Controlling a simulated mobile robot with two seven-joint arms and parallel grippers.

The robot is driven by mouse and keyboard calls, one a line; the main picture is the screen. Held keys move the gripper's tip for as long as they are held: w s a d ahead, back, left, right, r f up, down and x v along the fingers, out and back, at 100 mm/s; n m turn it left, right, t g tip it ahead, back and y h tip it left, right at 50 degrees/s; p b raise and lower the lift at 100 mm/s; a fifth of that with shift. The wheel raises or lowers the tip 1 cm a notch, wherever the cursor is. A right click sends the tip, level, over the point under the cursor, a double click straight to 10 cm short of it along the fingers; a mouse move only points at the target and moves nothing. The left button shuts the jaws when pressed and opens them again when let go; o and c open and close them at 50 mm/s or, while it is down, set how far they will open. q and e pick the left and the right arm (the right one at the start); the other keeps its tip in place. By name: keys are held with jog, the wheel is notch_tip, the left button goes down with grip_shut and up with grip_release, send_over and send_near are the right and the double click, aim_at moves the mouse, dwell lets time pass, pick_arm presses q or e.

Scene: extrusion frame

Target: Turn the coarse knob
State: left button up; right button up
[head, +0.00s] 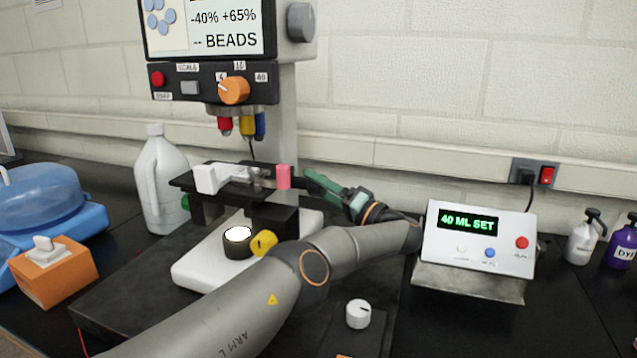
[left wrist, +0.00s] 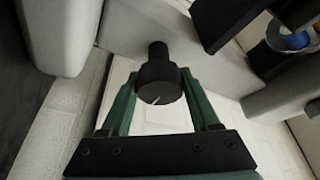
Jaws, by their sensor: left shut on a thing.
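A black round knob (left wrist: 160,84) with a white index line on its face stands on a short black stem in the left wrist view. I take it for the coarse knob. My left gripper (left wrist: 160,98) has its two green fingers on either side of this knob, shut on it. In the head view my left gripper (head: 318,182) reaches in beside the right end of the microscope stage (head: 215,187), near a pink block (head: 284,177). I cannot make out the held knob in the head view. My right gripper is not in view.
A yellow knob (head: 265,242) sits on the microscope's white base (head: 200,272). A control box reading "40 ML SET" (head: 478,240) stands right of my left arm. A white jug (head: 160,180) and an orange box (head: 55,268) are on the left. Bottles (head: 583,240) stand far right.

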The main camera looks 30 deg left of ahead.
pick_arm(q)
jog(key=m+p, duration=0.2)
jog(key=p, duration=0.1)
jog(key=shift+r+t+h, duration=0.3)
jog(key=shift+r+h, duration=0.05)
jog(key=shift+h, duration=0.05)
jog(key=shift+m+p, duration=0.5)
jog(key=shift+p, duration=0.15)
jog(key=shift+f+m+t+h+p, duration=0.25)
jog(key=shift+m+h+p, duration=0.35)
jog(key=shift+m+p, duration=0.5)
jog(key=shift+f+m+h+p, duration=0.1)
jog(key=shift+m+h+p, duration=0.4)
jog(key=shift+m, duration=0.7)
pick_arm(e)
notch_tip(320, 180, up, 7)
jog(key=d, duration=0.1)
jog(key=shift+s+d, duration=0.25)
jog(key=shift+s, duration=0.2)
pick_arm(q)
jog(key=o, duration=1.3)
jog(key=shift+o, duration=0.2)
jog(key=s+d+b, duration=0.2)
jog(key=d, duration=1)
jog(key=shift+d+b, duration=0.2)
jog(key=shift+b, duration=0.15)
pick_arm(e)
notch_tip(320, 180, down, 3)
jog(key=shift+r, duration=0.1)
